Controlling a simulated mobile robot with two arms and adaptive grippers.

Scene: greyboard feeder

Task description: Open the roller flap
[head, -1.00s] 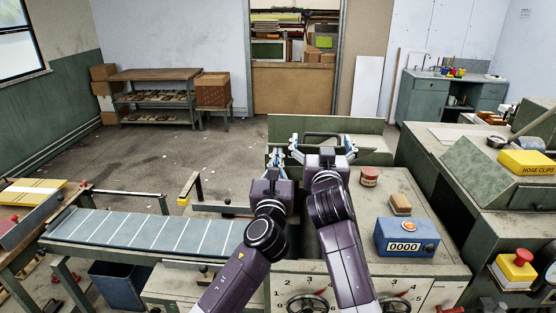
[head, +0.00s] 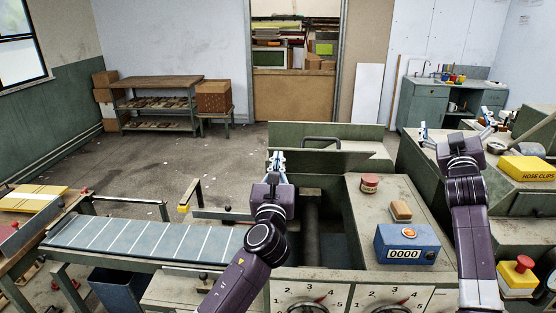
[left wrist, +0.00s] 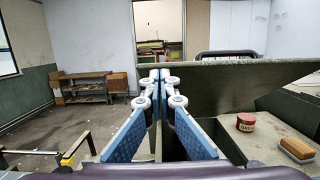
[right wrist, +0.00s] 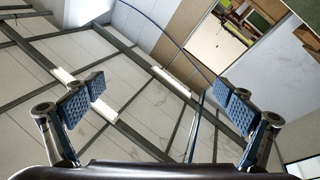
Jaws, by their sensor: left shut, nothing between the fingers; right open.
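The roller flap (head: 345,161) is a grey-green panel standing raised at the back of the machine, with a dark loop handle (head: 322,139) at its top edge. In front of it the machine top is open, and a dark roller (head: 312,215) shows inside. My left gripper (head: 277,157) is shut and empty at the opening's back left corner. In the left wrist view, its closed blue fingers (left wrist: 159,82) stand beside the flap (left wrist: 235,82); I cannot tell whether they touch it. My right gripper (head: 455,132) is open and empty, well to the right of the flap, pointing upward.
On the machine top to the right are a red tin (head: 369,183), a brush (head: 401,210) and a blue counter box (head: 407,244). A slatted feed table (head: 145,237) lies left. A green cabinet with a yellow hose-clip box (head: 527,168) stands right.

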